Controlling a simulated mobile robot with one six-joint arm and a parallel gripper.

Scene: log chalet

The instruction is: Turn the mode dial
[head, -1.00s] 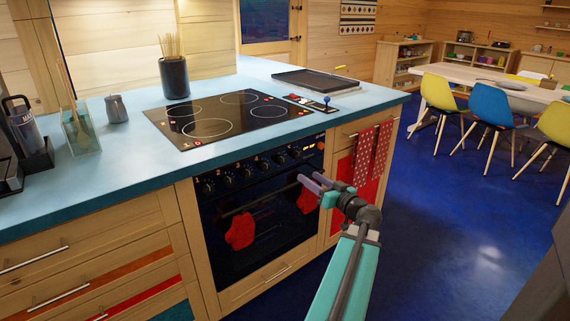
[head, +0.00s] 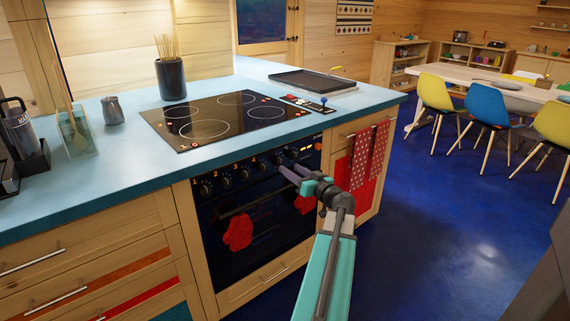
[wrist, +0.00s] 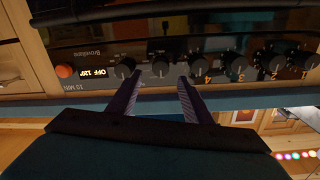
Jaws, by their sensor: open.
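The oven's control panel (head: 250,172) is black, with a row of dark round knobs. In the wrist view, the knobs marked 1 to 4 are on the right. Two further knobs sit between them and a lit display (wrist: 91,73); the outer knob (wrist: 125,68) is beside small lettering. I cannot tell for sure which is the mode dial. My gripper (head: 287,168) is open before the panel's right part. In the wrist view, my gripper (wrist: 160,78) has its purple fingers either side of the inner knob (wrist: 160,67); contact cannot be told.
A black cooktop (head: 225,118) lies in the blue counter (head: 100,180) above the oven. Red mitts (head: 238,233) hang at the oven front. Red towels (head: 370,155) hang on the cabinet to the right. The blue floor (head: 440,240) at right is clear.

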